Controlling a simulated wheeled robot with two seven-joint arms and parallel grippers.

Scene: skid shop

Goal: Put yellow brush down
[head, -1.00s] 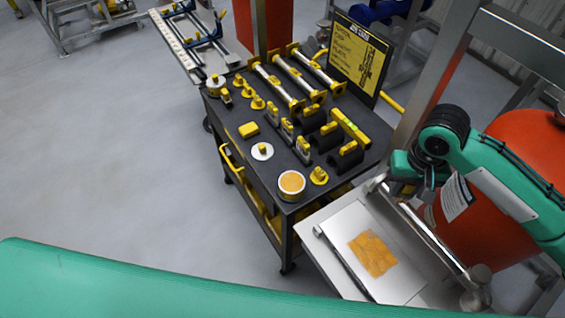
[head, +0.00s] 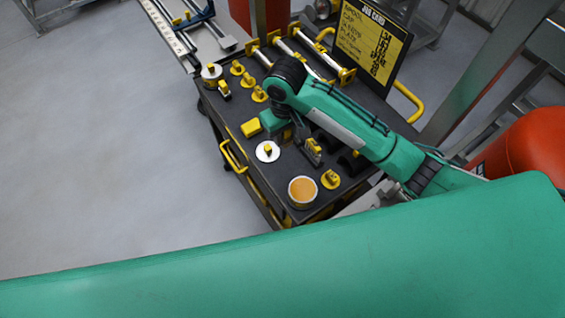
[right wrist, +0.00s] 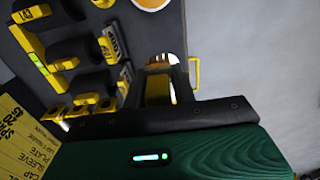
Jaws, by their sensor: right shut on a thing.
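In the right wrist view, my right gripper (right wrist: 157,88) is shut around a yellow piece (right wrist: 157,86), which I take to be the yellow brush. Only part of it shows, and its lower end is hidden. I cannot tell whether it touches the cart top (head: 237,108). My left gripper is not in view.
A white disc with a yellow knob (head: 267,152), an orange-topped round tin (head: 302,191) and grey tools with yellow tops (head: 313,151) stand close by. Yellow knobs (head: 238,69) and long rollers (head: 318,66) are behind. A job card board (head: 372,42) stands at the back.

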